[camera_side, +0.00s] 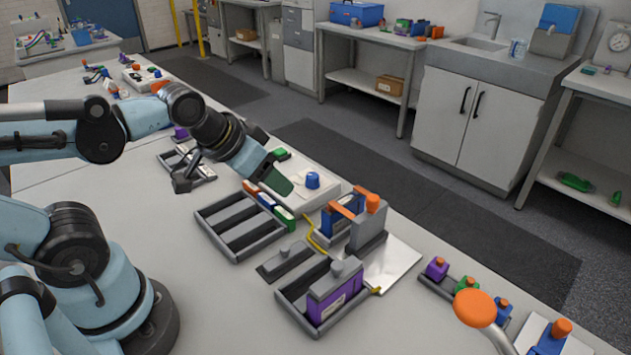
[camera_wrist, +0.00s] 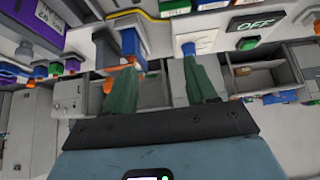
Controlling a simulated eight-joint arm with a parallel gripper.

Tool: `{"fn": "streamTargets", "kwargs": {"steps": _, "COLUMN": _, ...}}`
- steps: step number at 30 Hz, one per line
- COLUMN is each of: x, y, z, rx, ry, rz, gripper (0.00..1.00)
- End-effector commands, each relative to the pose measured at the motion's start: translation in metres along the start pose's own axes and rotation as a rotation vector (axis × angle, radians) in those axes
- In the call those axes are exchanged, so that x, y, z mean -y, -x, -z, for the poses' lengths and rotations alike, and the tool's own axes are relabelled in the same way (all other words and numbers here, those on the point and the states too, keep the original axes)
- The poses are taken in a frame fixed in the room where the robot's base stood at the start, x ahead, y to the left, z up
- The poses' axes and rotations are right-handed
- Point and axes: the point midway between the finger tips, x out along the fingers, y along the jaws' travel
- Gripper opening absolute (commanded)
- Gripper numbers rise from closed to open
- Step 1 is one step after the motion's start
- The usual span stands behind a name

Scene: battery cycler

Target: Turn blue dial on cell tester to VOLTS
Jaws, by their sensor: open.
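The cell tester (camera_side: 325,197) is a pale flat box on the bench, with a blue dial (camera_side: 312,180) standing on its top. In the side view my gripper (camera_side: 287,184) reaches down from the left with green fingers, just left of the dial. In the wrist view the two green fingers (camera_wrist: 161,68) are spread apart with nothing between them. The blue dial (camera_wrist: 188,48) shows there just beyond the right fingertip, so it is not centred between the fingers. The tester's display (camera_wrist: 255,23) reads OFF. The dial's pointer and markings are too small to read.
A grey divided tray (camera_side: 240,225) lies in front of the tester. A grey fixture with an orange knob (camera_side: 373,203) and a blue cell (camera_side: 342,215) stand to the right, with a yellow cable (camera_side: 316,243) nearby. A purple cell (camera_side: 335,293) sits in a tray closer in.

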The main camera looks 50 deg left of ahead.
Motion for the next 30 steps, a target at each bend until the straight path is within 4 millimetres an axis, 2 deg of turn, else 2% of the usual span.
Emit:
{"fn": "streamTargets", "kwargs": {"steps": 5, "x": 0.004, "y": 0.003, "z": 0.02, "rx": 0.06, "ry": 0.065, "rz": 0.01, "gripper": 0.57}}
{"fn": "streamTargets", "kwargs": {"steps": 14, "x": 0.02, "y": -0.005, "z": 0.075, "rx": 0.265, "ry": 0.286, "rz": 0.06, "gripper": 0.57}}
{"fn": "streamTargets", "kwargs": {"steps": 21, "x": 0.037, "y": -0.028, "z": 0.112, "rx": 0.428, "ry": 0.465, "rz": 0.122, "gripper": 0.57}}
{"fn": "streamTargets", "kwargs": {"steps": 30, "x": 0.053, "y": -0.058, "z": 0.133, "rx": 0.571, "ry": 0.624, "rz": 0.196, "gripper": 0.57}}
